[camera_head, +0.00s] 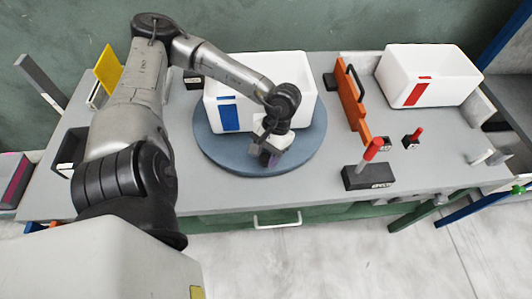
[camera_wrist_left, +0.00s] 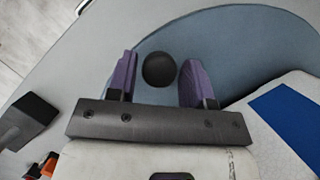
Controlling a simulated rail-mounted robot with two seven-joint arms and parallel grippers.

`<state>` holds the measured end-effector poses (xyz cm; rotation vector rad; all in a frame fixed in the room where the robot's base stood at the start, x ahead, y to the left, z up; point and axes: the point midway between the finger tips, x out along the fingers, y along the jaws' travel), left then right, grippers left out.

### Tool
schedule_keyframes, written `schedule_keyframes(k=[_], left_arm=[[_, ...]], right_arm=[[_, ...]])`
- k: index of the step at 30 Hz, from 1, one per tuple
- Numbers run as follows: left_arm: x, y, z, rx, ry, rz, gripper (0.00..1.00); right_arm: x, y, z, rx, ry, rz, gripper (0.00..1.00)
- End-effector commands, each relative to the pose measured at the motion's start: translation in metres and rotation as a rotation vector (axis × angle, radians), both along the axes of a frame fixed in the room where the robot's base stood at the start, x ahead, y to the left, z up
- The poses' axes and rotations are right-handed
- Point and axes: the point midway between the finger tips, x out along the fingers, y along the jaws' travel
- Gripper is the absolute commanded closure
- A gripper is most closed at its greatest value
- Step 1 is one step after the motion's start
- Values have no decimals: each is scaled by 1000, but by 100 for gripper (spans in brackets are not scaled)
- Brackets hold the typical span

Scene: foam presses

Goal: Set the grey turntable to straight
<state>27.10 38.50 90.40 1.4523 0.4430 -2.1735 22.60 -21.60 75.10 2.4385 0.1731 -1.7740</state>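The grey-blue round turntable (camera_head: 212,150) lies on the grey bench and carries a white bin (camera_head: 275,68) with a blue label (camera_head: 229,113). The bin looks slightly turned relative to the bench edge. My left gripper (camera_head: 271,160) points down over the turntable's front part, in front of the bin. In the left wrist view the purple fingers (camera_wrist_left: 159,80) are apart, with a round black knob (camera_wrist_left: 159,70) between them and gaps on both sides. Whether the fingertips reach down to the knob's height is unclear. The knob is hidden in the head view. My right gripper is not in view.
An orange upright panel (camera_head: 350,98) with a black handle stands right of the turntable. A black block with a red lever (camera_head: 370,165) stands at the front right. A second white bin (camera_head: 430,75) with a red label is at the back right.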

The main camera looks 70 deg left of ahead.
Motion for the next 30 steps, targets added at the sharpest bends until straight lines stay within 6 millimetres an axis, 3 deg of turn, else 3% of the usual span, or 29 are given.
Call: schedule_keyframes(k=[4, 14, 30], left_arm=[[0, 0, 0, 0, 0, 0, 41], [3, 1, 7, 0, -1, 1, 41], [33, 22, 97, -1, -4, 1, 41]], right_arm=[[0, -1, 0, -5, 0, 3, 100], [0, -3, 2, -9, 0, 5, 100], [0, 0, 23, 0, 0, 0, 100]])
